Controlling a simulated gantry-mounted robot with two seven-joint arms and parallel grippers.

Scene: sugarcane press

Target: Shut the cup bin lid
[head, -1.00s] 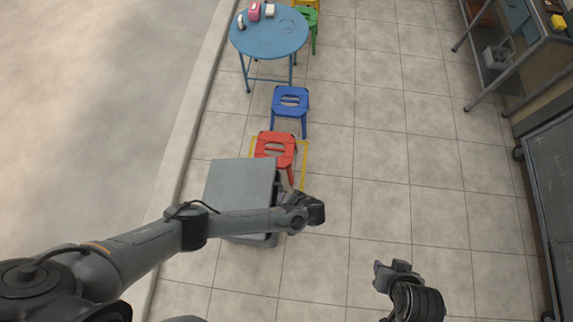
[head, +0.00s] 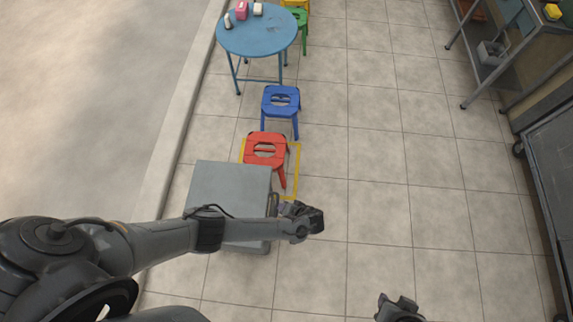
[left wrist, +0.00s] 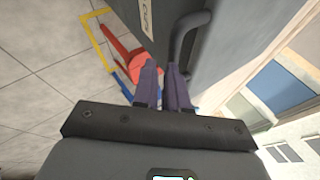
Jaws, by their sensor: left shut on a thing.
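The cup bin (head: 258,246) is a grey box on the tiled floor, with a flat grey lid (head: 228,180) on top. The lid looks roughly level; I cannot tell whether it is fully down. In the left wrist view, a dark face bears a white cups label (left wrist: 147,18) and a curved bar handle (left wrist: 188,38). My left gripper (head: 312,220) is at the bin's right side. Its purple fingers (left wrist: 163,80) in the left wrist view are shut on the handle's near end. My forearm hides part of the bin's front. My right gripper (head: 397,305) is cut off at the bottom edge.
A red stool (head: 265,142) stands just behind the bin, inside yellow floor marking (head: 297,165). A blue stool (head: 281,95) and a round blue table (head: 257,38) are farther back. A curb runs along the left. Open tiles lie right, up to a dark cabinet (head: 552,165).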

